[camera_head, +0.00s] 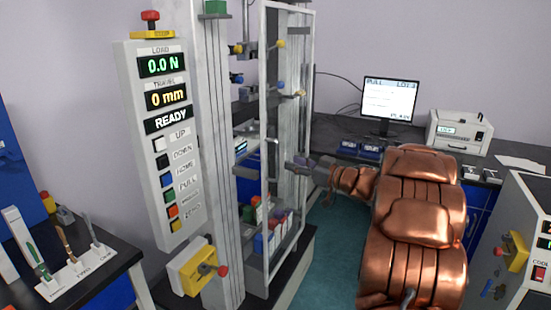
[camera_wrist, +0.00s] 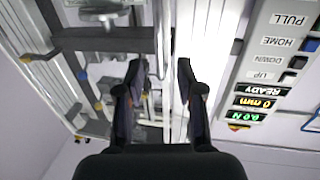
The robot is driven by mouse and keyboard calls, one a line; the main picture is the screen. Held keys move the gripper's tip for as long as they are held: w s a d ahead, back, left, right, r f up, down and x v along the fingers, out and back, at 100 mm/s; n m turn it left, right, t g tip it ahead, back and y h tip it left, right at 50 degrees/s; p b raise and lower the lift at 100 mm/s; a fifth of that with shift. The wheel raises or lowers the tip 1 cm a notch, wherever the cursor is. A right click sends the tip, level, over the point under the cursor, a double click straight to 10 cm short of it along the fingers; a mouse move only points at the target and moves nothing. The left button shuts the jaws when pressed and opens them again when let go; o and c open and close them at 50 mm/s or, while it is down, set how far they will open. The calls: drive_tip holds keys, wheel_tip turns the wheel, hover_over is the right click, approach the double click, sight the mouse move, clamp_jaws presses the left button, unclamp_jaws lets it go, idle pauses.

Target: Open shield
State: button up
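The shield is a tall clear panel in a white frame (camera_head: 266,75) on the testing machine, right of the control panel in the head view. A vertical bar handle (camera_head: 276,157) appears on it near mid-height. I cannot tell whether the shield is fully closed or slightly ajar. My gripper (camera_head: 291,164) is level with the handle, close to the shield. In the wrist view my gripper (camera_wrist: 159,70) is open, with its two dark fingers apart. White upright edges of the machine show between and beyond the fingers. Contact with the handle is not clear.
The control panel (camera_head: 165,140) reads 0.0 N, 0 mm and READY. A yellow box with a red knob (camera_head: 190,272) juts out low at the front. A tool table (camera_head: 110,262) stands left. A monitor (camera_head: 388,100) and white printer (camera_head: 459,132) stand on the back bench.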

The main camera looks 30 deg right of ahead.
drive_tip(key=p, duration=0.1)
hover_over(277, 177)
drive_tip(key=shift+w+d, duration=0.2)
clamp_jaws()
idle(0.5)
idle(0.3)
